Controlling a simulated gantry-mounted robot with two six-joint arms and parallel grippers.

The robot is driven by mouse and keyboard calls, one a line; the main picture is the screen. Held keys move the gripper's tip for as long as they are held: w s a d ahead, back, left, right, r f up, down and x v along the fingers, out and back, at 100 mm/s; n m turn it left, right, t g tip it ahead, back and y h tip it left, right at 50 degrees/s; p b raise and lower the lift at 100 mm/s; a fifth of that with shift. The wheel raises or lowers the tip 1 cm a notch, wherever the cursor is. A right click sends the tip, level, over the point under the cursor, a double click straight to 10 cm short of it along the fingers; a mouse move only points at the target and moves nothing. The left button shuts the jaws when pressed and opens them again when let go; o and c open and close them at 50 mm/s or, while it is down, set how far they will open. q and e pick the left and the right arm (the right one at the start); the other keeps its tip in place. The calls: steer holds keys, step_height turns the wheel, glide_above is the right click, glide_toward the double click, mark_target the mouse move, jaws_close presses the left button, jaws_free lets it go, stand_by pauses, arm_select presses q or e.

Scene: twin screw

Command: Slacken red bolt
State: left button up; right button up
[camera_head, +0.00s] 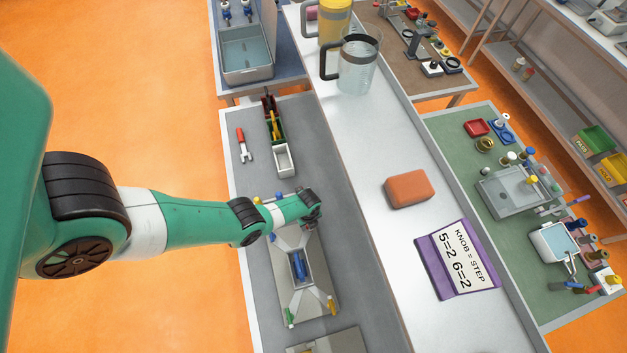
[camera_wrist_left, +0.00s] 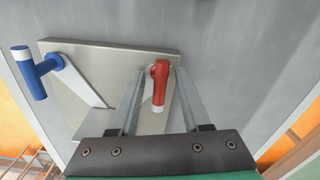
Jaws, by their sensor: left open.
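In the left wrist view, the red bolt (camera_wrist_left: 160,78) has a red handle with a white end and stands at the edge of a pale metal plate (camera_wrist_left: 95,60). My left gripper (camera_wrist_left: 157,92) is open, with one finger on each side of the red bolt in the picture. Gaps show between the bolt and both fingers; I cannot tell the depth between them. In the head view my left arm reaches over the grey bench and hides the red bolt. My right gripper is not in view.
A plate (camera_head: 318,262) with a blue piece in its middle and green and yellow handles lies near the arm. A red-handled tool (camera_head: 241,141) and a narrow tray (camera_head: 283,158) are farther back. A purple sign (camera_head: 432,262) reads "KNOB = STEP 5=2 6=2".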

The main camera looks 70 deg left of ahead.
arm_select(q)
steer(key=shift+c, duration=0.2)
jaws_close()
